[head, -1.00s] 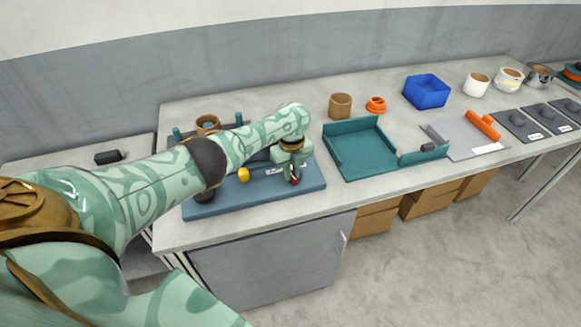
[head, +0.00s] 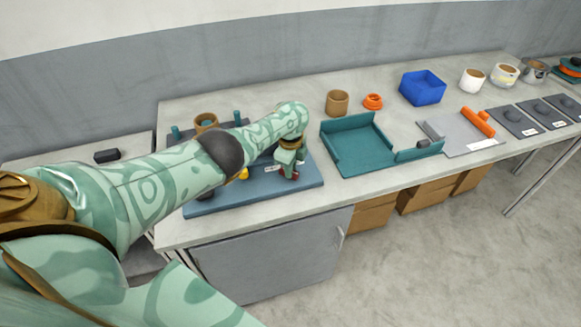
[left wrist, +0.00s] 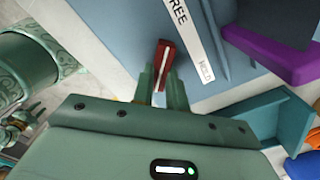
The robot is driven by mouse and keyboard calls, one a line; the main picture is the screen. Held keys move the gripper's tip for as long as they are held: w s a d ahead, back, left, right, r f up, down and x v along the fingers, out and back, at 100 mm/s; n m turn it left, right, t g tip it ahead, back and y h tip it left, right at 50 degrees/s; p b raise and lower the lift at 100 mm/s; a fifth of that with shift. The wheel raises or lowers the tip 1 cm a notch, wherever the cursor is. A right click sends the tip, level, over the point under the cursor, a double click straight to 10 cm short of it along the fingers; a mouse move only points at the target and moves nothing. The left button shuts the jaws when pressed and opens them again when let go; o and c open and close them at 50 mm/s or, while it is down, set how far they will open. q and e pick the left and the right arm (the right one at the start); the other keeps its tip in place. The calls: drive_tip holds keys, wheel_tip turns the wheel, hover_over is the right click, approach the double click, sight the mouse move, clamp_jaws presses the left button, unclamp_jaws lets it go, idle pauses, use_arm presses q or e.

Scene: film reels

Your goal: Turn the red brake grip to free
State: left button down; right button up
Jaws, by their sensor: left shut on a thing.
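The red brake grip (left wrist: 164,60), with a pale line along it, stands between the fingers of my left gripper (left wrist: 158,82) in the left wrist view. The gripper is shut on it. Beside the grip runs a white label strip (left wrist: 192,40) reading FREE at its upper end and HOLD at its lower end. In the head view my left gripper (head: 288,168) is at the right part of the blue base plate (head: 250,197), with a little red of the grip (head: 286,175) showing below the fingers. Which mark the grip points to is unclear. My right gripper is out of view.
A teal tray (head: 366,168) stands right of the base plate, with a brown cup (head: 337,103), an orange ring (head: 373,101) and a blue bin (head: 423,88) behind. My left arm covers much of the plate. The table's front edge is close.

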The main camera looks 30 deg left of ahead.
use_arm(q)
drive_tip(key=shift+a+r, duration=0.1)
drive_tip(key=c, duration=1.4)
unclamp_jaws()
wheel_tip(320, 180, up, 16)
drive_tip(key=p, duration=1)
drive_tip(key=shift+r, duration=0.1)
